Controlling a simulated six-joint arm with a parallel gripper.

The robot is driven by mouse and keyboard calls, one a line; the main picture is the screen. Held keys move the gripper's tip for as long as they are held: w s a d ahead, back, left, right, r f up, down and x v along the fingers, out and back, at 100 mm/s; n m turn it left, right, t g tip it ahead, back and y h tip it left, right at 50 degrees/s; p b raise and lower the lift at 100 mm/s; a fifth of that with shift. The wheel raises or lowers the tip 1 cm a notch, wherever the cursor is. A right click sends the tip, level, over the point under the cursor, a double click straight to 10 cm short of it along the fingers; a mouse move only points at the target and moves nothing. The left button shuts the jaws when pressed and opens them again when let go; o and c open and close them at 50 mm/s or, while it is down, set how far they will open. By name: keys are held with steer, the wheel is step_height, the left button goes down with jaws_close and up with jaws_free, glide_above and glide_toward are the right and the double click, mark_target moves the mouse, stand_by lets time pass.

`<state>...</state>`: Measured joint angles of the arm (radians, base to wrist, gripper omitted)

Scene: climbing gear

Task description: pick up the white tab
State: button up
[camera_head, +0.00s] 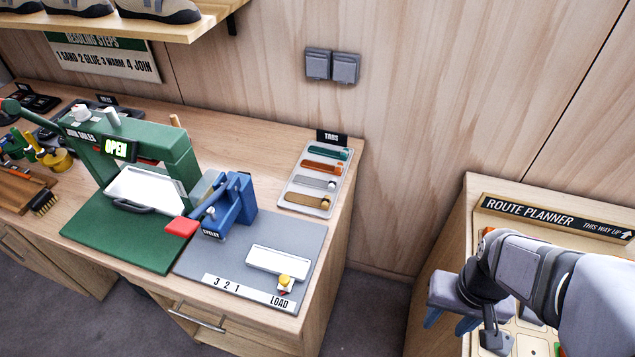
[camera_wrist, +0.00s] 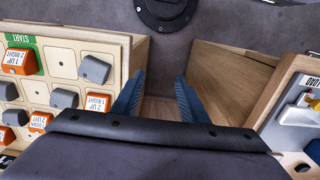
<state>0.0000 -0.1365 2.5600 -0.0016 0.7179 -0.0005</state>
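A long white piece (camera_head: 277,261) lies on the grey mat (camera_head: 215,262) by the LOAD label, with a small yellow knob at its front right. A tray (camera_head: 290,192) labelled TABS holds green, orange, pale grey and tan strips; the pale grey strip (camera_head: 317,183) is third from the back. I cannot tell which of these two pale pieces is the white tab. My gripper (camera_head: 450,319) is at the lower right over the route planner, apart from both. In the wrist view its blue fingers (camera_wrist: 158,97) are spread, with nothing between them.
A blue eyelet press (camera_head: 232,205) stands left of the white piece, and a green machine (camera_head: 130,150) marked OPEN is further left. A floor gap separates this bench from the route planner board (camera_head: 550,218). Several orange and grey blocks (camera_wrist: 95,70) sit in the board's slots.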

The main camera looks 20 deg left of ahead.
steer(key=r+t+y, duration=0.2)
steer(key=t, duration=0.9)
glide_above(331, 185)
steer(key=s+d, duration=0.1)
steer(key=s, duration=0.3)
steer(key=shift+d, duration=0.15)
steer(key=s+a+f+m+h, duration=0.1)
steer(key=h, duration=0.1)
steer(key=s+a+f+m+t+h, duration=0.1)
steer(key=s+a, duration=0.1)
steer(key=shift+f+h, duration=0.1)
steer(key=shift+h, duration=0.3)
steer(key=shift+s+f+t+h, duration=0.2)
steer(key=shift+s+t+h, duration=0.1)
steer(key=shift+s, duration=0.2)
steer(key=shift+p+x, duration=1.05)
steer(key=shift+x, duration=2.6)
steer(key=shift+d, duration=0.15)
jaws_close()
